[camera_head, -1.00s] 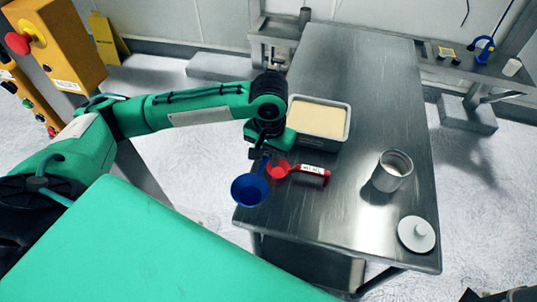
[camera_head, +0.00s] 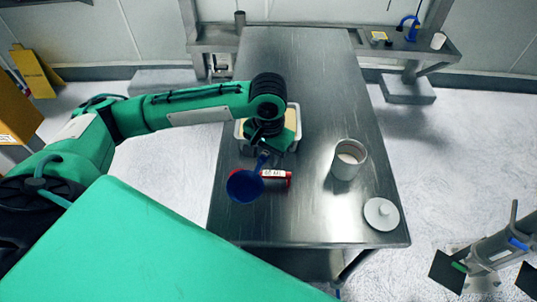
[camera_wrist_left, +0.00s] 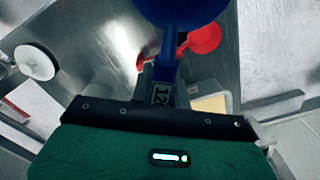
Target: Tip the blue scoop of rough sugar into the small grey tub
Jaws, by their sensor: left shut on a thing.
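My left gripper (camera_head: 263,157) is shut on the handle of the blue scoop (camera_head: 245,186). The scoop's bowl is toward me, over the table's near left part; its contents cannot be made out. In the left wrist view, the blue scoop (camera_wrist_left: 166,66) points away from the jaw, with a label on its handle. The small grey tub (camera_head: 346,163) stands upright and open on the table, right of the scoop and apart from it; something pale shows inside. My right gripper is not in view.
A red labelled scoop (camera_head: 277,179) is partly hidden behind the blue one. A pale-filled tray (camera_head: 293,125) stands behind my gripper. A white knobbed lid (camera_head: 382,214) lies near the front right edge of the steel table (camera_head: 305,75). Grey equipment (camera_head: 485,262) stands at lower right.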

